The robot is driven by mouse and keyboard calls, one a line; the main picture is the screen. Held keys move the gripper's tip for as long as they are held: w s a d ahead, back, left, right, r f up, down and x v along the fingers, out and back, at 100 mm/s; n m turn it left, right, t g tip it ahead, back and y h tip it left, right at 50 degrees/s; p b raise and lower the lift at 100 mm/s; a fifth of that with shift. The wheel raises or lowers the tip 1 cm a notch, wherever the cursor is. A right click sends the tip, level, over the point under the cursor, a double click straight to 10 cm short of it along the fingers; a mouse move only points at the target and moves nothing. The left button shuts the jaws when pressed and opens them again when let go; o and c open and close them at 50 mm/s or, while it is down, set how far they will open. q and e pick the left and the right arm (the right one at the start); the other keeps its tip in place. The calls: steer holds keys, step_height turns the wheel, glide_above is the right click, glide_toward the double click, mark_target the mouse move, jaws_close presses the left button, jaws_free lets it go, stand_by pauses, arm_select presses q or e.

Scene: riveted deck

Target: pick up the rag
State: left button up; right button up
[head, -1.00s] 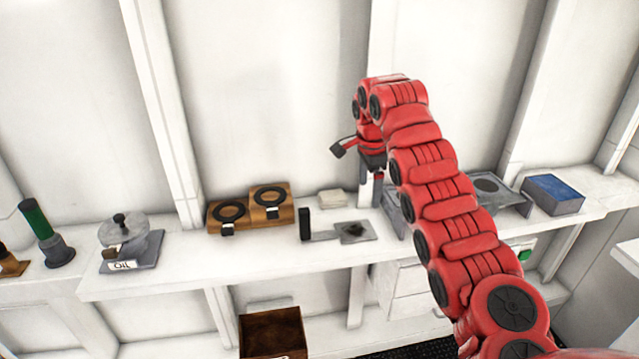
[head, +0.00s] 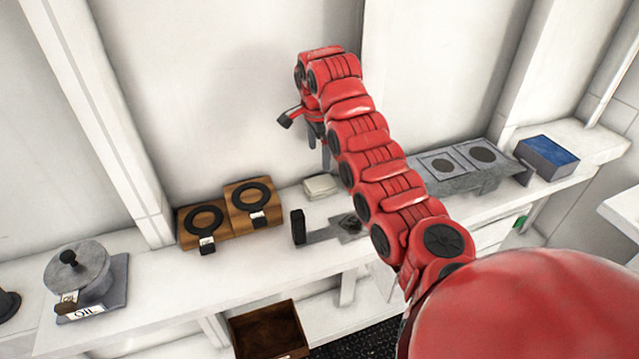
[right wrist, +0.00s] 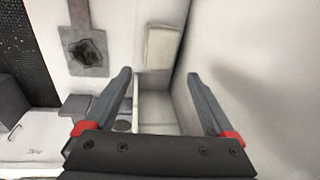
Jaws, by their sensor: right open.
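A small folded cream cloth, which looks like the rag (head: 321,187), lies flat on the white shelf against the back wall, right of the wooden blocks. It also shows in the right wrist view (right wrist: 161,46), just beyond the fingertips. My right gripper (head: 322,148) hangs above the shelf near the rag, partly hidden by my own red arm. In the right wrist view the gripper (right wrist: 158,76) has its fingers spread wide with nothing between them. The rag is apart from both fingers. My left gripper is out of view.
Two wooden blocks with black rings (head: 228,212) stand left of the rag. A grey plate with a dark patch (right wrist: 86,50) and an upright black block (head: 298,226) are in front. An oil can (head: 78,275) is left, a blue-topped box (head: 547,156) right.

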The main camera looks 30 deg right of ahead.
steer(key=p, duration=0.1)
glide_above(320, 184)
steer(key=f, duration=0.7)
steer(key=shift+s+a+f, duration=0.1)
steer(key=shift+s+a, duration=0.15)
steer(key=shift+s, duration=0.05)
steer(key=f+p, duration=0.1)
steer(key=f, duration=0.1)
steer(key=f+p, duration=0.2)
steer(key=shift+w+d, duration=0.2)
steer(key=shift+w+f+p, duration=0.1)
steer(key=shift+f+p, duration=0.35)
steer(key=shift+f, duration=0.3)
steer(key=shift+d, duration=0.1)
steer(key=c, duration=1)
